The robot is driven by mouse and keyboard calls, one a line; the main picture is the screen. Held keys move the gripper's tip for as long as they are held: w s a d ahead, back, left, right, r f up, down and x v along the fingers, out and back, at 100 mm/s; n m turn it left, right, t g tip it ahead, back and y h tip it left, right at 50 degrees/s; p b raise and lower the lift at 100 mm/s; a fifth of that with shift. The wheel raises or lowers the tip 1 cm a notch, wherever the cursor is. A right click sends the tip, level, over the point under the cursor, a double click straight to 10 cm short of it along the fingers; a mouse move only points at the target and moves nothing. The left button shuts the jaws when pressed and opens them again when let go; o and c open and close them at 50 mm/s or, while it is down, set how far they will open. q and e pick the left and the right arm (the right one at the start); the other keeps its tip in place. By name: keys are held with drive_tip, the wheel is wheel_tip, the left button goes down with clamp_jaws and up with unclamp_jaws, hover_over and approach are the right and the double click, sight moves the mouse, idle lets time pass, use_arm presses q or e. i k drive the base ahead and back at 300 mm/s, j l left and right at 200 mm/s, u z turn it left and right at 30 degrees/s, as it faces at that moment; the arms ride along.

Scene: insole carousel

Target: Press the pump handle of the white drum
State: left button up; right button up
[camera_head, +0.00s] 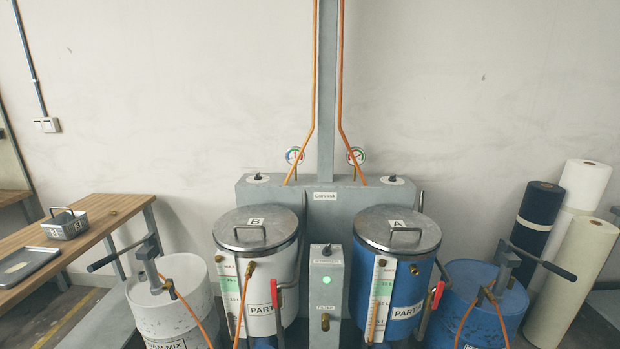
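The white drum (170,298) stands at the lower left, its label partly cut off by the bottom edge and ending in "MIX". A grey hand pump (149,262) is mounted on its lid. The pump handle (118,254) is a bar that slopes down to the left from the pump head, with a dark grip (101,262) at its outer end. An orange hose (188,310) runs from the pump down the drum's front. Neither of my grippers shows in this view.
A wooden table (100,215) with a metal bin (64,224) and a tray (27,264) is at left. Lidded tanks B (283,262) and A (409,288) flank a control box (326,290). A blue drum (487,305) with its own pump and upright rolls (572,282) stand right.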

sight(102, 262)
drive_tip(key=u, duration=1.35)
